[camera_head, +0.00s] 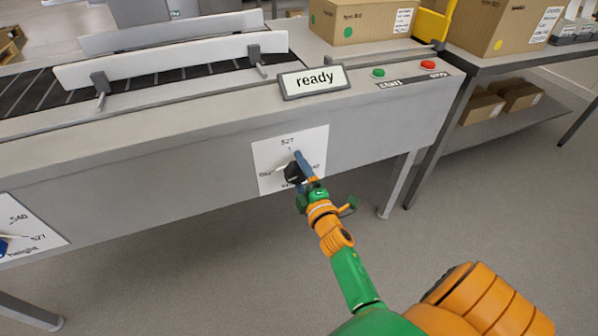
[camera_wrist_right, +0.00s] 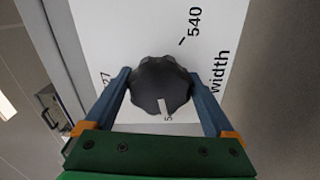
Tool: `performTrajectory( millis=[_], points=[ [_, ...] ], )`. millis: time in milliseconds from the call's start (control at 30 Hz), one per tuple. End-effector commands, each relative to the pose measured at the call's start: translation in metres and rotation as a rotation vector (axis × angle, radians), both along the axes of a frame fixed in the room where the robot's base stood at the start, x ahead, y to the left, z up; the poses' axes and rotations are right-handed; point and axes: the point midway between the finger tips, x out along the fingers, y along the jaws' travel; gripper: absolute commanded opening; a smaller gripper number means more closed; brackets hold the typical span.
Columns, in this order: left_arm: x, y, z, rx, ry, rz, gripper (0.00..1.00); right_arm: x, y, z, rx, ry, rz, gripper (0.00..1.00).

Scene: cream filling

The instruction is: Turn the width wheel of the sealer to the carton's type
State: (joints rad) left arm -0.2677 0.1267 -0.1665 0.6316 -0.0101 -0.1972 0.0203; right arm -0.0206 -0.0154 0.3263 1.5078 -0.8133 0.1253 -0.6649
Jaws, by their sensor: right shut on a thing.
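The width wheel is a dark lobed knob (camera_wrist_right: 160,84) on a white plate (camera_head: 313,143) on the front of the grey sealer (camera_head: 215,150). My right gripper (camera_head: 299,168) is shut on the wheel, a blue finger on either side in the right wrist view. The wheel's white pointer (camera_wrist_right: 162,105) points to the plate's left-hand mark as seen from the head; that number is partly hidden. The plate also shows 527 at its top and 540 at its right. My left gripper is out of view.
A height plate (camera_head: 28,222) with 540 and 527 is at the left edge. A sign (camera_head: 313,81) reads "ready", beside green (camera_head: 378,73) and red (camera_head: 428,65) buttons. A yellow-dotted carton (camera_head: 500,28) sits on the right table. The floor below is clear.

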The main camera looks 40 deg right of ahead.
Motion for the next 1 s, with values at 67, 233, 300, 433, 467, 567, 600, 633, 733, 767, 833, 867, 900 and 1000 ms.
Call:
performTrajectory(
  millis=[67, 233, 300, 433, 467, 567, 600, 633, 733, 767, 833, 867, 900, 1000],
  points=[
    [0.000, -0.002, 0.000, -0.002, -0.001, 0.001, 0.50, 0.000, 0.000, 0.000, -0.003, 0.002, -0.001, 0.33],
    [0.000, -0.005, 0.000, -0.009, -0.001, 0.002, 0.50, 0.000, -0.001, 0.000, -0.002, 0.002, -0.001, 0.33],
    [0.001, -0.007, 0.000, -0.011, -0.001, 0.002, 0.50, 0.000, -0.001, 0.000, -0.002, 0.002, -0.001, 0.33],
    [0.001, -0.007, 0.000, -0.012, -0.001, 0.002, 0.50, 0.000, 0.000, 0.000, -0.001, 0.000, -0.001, 1.00],
    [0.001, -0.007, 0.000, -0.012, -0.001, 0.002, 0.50, 0.000, 0.000, 0.000, -0.001, 0.000, -0.001, 1.00],
    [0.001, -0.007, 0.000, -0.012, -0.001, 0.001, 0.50, 0.000, 0.000, 0.000, -0.001, 0.000, -0.001, 1.00],
    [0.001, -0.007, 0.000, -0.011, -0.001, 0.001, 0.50, -0.001, 0.000, 0.000, 0.000, 0.000, -0.001, 1.00],
    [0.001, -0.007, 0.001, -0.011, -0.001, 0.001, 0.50, -0.002, 0.000, 0.000, 0.000, 0.001, -0.001, 1.00],
    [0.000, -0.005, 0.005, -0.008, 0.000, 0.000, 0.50, -0.019, 0.004, 0.001, 0.001, 0.003, -0.001, 1.00],
    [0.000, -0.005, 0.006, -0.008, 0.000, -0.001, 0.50, -0.026, 0.005, 0.001, 0.002, 0.004, -0.003, 1.00],
    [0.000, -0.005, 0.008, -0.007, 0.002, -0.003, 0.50, -0.041, 0.009, 0.000, 0.003, 0.004, -0.002, 1.00],
    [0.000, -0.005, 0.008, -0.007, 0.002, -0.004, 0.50, -0.047, 0.011, 0.000, 0.002, 0.004, -0.002, 1.00],
    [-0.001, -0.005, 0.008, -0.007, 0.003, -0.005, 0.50, -0.054, 0.012, 0.000, 0.002, 0.004, -0.003, 1.00],
    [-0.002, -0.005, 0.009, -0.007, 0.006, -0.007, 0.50, -0.066, 0.015, 0.000, 0.001, 0.002, -0.002, 1.00]
  ],
)
